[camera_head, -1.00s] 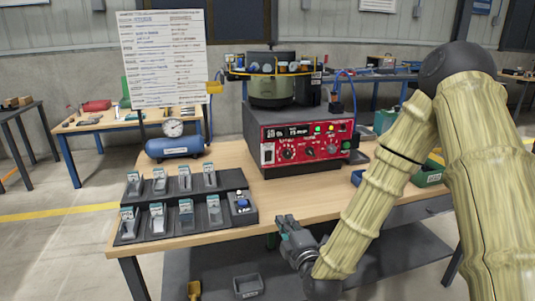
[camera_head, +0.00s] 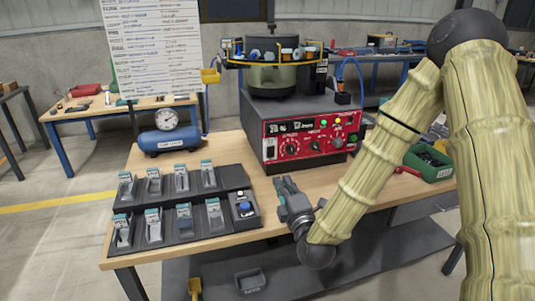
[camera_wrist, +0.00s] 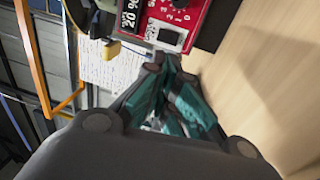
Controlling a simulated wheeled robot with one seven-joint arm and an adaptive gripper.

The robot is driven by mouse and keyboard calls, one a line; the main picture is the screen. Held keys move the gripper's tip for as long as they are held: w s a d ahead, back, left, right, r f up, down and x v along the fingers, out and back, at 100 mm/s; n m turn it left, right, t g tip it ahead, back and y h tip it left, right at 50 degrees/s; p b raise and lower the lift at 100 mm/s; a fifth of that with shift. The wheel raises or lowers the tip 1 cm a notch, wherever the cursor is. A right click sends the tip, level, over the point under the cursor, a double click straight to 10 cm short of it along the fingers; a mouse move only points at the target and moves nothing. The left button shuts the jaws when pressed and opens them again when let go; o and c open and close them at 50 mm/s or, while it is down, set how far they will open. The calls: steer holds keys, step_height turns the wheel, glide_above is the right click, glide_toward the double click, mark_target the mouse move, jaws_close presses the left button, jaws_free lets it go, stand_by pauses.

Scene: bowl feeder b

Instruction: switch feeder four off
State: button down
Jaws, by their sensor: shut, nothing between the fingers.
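A feeder with a green bowl (camera_head: 272,78) stands on a dark box with a red control panel (camera_head: 318,134). I cannot read a feeder number or the switch's setting.
A black stepped stand (camera_head: 232,229) with two rows of grey, teal-labelled pieces and a blue button (camera_head: 245,207) lies left of my gripper. A blue tank (camera_head: 170,141) with a gauge is behind it. A green bin (camera_head: 428,163) is at right. Bare wood (camera_head: 228,150) lies between.

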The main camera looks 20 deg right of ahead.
mark_target(263, 151)
steer(key=shift+w+d, duration=0.1)
steer(key=w, duration=0.4)
steer(key=w+r, duration=0.1)
steer(key=w, duration=0.8)
steer(key=shift+w+r, duration=0.3)
steer(key=shift+w, duration=0.05)
steer(key=shift+a+f+p, duration=0.1)
steer(key=shift+a+p, duration=0.1)
steer(key=shift+p, duration=0.25)
steer(key=shift+w+a+f, duration=0.1)
steer(key=shift+a+f, duration=0.05)
steer(key=shift+a, duration=0.1)
steer(key=shift+f+g+p, duration=0.15)
steer(key=shift+g+p, duration=0.15)
steer(key=shift+p, duration=0.2)
